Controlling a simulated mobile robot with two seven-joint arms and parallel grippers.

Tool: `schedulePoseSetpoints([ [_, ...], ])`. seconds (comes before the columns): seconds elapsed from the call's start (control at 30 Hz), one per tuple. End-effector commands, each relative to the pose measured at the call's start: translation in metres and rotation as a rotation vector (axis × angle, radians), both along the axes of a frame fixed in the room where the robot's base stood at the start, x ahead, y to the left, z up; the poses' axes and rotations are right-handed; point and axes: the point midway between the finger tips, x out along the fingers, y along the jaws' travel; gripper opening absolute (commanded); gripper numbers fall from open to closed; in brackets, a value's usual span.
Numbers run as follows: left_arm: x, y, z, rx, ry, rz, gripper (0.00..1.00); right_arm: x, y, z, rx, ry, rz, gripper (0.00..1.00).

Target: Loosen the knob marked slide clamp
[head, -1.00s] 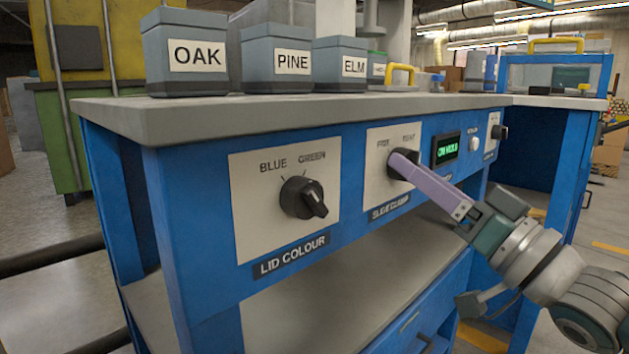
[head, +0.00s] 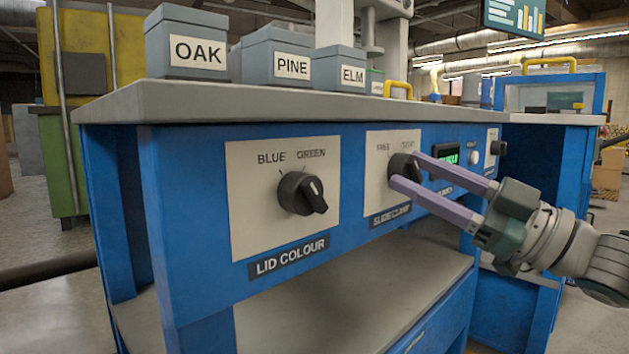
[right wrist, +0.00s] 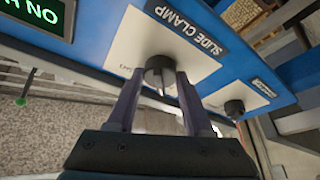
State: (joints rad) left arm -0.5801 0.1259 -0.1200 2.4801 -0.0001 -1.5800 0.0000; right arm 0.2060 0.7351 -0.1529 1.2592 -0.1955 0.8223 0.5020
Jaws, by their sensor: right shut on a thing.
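The slide clamp knob (head: 403,168) is a black round knob on a white plate marked FREE and TIGHT, with a SLIDE CLAMP label (head: 391,214) below it. It is on the blue bench front. My right gripper (head: 405,168) comes in from the right, its two purple fingers on either side of the knob, shut on it. In the right wrist view the knob (right wrist: 160,68) sits between the fingertips (right wrist: 160,84), with the label beyond it. The knob's pointer is partly hidden, so I cannot tell its exact setting. My left gripper is not in view.
To the left is a similar LID COLOUR knob (head: 302,193) on its own white plate. To the right are a green-lit display (head: 447,157) and a small white button (head: 474,157). Labelled OAK, PINE and ELM boxes stand on the bench top (head: 230,103). An open shelf lies below.

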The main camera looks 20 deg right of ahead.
Motion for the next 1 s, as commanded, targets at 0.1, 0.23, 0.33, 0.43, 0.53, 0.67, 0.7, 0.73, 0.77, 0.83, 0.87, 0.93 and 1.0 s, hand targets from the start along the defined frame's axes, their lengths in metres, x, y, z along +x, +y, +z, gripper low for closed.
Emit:
schedulePoseSetpoints([
  [0.1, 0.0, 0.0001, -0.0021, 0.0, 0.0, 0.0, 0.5, 0.0002, -0.0007, -0.0006, -0.04, -0.015, -0.001, 0.0],
  [0.23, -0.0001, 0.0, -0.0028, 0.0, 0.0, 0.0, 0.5, 0.0004, -0.0008, -0.0002, -0.064, -0.025, -0.001, 0.0],
  [0.33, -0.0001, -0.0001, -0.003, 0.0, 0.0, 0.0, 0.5, 0.0005, -0.0008, -0.0001, -0.074, -0.029, -0.002, 0.0],
  [0.43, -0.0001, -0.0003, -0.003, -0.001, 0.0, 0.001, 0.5, 0.0004, -0.0007, 0.0, -0.079, -0.031, -0.002, 0.0],
  [0.53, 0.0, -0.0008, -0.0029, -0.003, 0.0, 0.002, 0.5, 0.0004, -0.0007, 0.0, -0.079, -0.031, -0.002, 0.0],
  [0.67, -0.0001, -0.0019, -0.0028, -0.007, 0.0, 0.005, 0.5, 0.0003, -0.0006, -0.0001, -0.079, -0.031, -0.002, 0.0],
  [0.7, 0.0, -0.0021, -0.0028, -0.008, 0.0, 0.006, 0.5, 0.0003, -0.0006, -0.0001, -0.079, -0.031, -0.002, 0.0],
  [0.73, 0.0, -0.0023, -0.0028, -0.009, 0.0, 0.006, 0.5, 0.0003, -0.0006, 0.0, -0.079, -0.031, -0.002, 0.0],
  [0.77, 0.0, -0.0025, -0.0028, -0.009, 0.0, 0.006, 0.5, 0.0003, -0.0006, -0.0001, -0.079, -0.031, -0.002, 0.54],
  [0.83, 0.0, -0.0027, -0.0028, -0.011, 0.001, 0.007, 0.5, 0.0003, -0.0006, 0.0, -0.079, -0.031, -0.001, 0.62],
  [0.87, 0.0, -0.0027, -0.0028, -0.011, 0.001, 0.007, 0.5, 0.0003, -0.0006, 0.0, -0.079, -0.031, -0.001, 0.66],
  [0.93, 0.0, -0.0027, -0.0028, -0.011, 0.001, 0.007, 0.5, 0.0003, -0.0005, 0.0001, -0.077, -0.031, 0.0, 0.74],
  [1.0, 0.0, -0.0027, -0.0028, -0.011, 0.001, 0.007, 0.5, 0.0003, -0.0005, 0.0001, -0.077, -0.031, 0.0, 0.81],
])
